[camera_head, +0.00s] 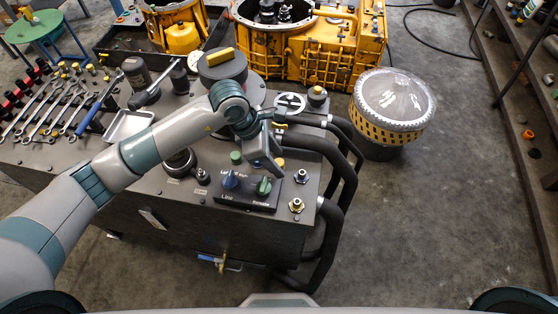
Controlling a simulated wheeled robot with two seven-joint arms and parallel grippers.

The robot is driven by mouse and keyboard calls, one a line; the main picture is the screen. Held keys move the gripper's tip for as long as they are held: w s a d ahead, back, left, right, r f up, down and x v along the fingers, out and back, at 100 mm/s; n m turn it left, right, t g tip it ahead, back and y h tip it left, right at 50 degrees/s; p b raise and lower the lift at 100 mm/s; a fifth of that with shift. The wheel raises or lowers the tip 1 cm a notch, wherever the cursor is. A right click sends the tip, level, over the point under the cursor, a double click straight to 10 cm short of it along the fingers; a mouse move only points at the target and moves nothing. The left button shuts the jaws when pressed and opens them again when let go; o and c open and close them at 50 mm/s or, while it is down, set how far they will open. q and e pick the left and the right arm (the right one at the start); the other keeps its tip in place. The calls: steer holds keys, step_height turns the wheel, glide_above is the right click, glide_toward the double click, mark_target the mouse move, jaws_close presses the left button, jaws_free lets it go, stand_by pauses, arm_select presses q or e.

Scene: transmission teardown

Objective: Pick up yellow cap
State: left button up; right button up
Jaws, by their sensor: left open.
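My left arm comes in from the left and reaches over the dark workbench unit (200,228). Its gripper (266,162) is open and points down at the control panel area. A small yellow cap (280,163) shows just right of the fingers and is partly hidden by them. I cannot tell whether the fingers touch it. A green knob-like cap (236,157) stands left of the gripper. My right gripper is not in view.
A control box (248,200) with blue and green knobs sits in front of the gripper. Black hoses (335,165) curve along the right edge. Wrenches (50,105) and a metal tray (130,125) lie left. A yellow housing (325,62) stands behind.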

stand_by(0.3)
arm_select(q)
steer(key=c, duration=1.1)
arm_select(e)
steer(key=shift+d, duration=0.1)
arm_select(q)
steer(key=shift+r, duration=0.15)
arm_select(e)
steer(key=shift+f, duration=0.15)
